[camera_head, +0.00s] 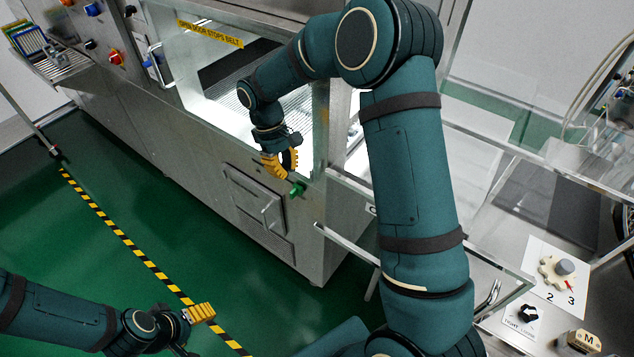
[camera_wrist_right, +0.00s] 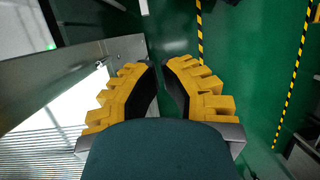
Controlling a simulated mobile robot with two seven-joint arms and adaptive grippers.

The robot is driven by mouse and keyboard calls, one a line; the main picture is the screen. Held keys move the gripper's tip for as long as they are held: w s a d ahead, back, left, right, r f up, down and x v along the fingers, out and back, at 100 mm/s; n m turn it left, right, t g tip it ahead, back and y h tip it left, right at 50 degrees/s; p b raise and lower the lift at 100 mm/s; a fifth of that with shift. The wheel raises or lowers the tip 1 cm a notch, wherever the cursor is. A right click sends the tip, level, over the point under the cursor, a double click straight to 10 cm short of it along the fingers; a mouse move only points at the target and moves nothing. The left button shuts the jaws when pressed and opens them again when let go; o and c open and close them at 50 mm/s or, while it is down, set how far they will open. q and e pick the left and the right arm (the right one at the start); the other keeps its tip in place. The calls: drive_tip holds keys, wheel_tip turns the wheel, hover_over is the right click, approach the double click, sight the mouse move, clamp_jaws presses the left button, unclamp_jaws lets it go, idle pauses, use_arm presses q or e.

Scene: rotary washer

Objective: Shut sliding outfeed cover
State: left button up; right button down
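The washer's outfeed opening shows a clear panel with a yellow "OPEN DOOR STOPS BELT" label (camera_head: 210,33) and a pale upright handle (camera_head: 155,62) at its left edge. I cannot tell surely which panel is the sliding cover or how far it stands open. My right gripper (camera_head: 281,164) is at the opening's lower right, by the steel front edge. The wrist view shows its fingers (camera_wrist_right: 160,72) apart with a narrow gap, green floor between them and nothing held. My left gripper (camera_head: 200,313) is low over the floor; its finger opening is hidden.
A steel hatch (camera_head: 257,203) is on the machine's front. The green floor (camera_head: 130,170) at the left is free.

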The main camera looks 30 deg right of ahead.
wheel_tip(320, 180, up, 4)
drive_tip(key=d, duration=0.2)
drive_tip(key=s+d+f+h, duration=0.1)
drive_tip(key=s+d+f, duration=0.2)
drive_tip(key=s+f, duration=0.3)
drive_tip(key=p+x, duration=0.1)
drive_tip(key=x, duration=0.1)
drive_tip(key=shift+a+f, duration=0.2)
drive_tip(key=shift+f, duration=0.2)
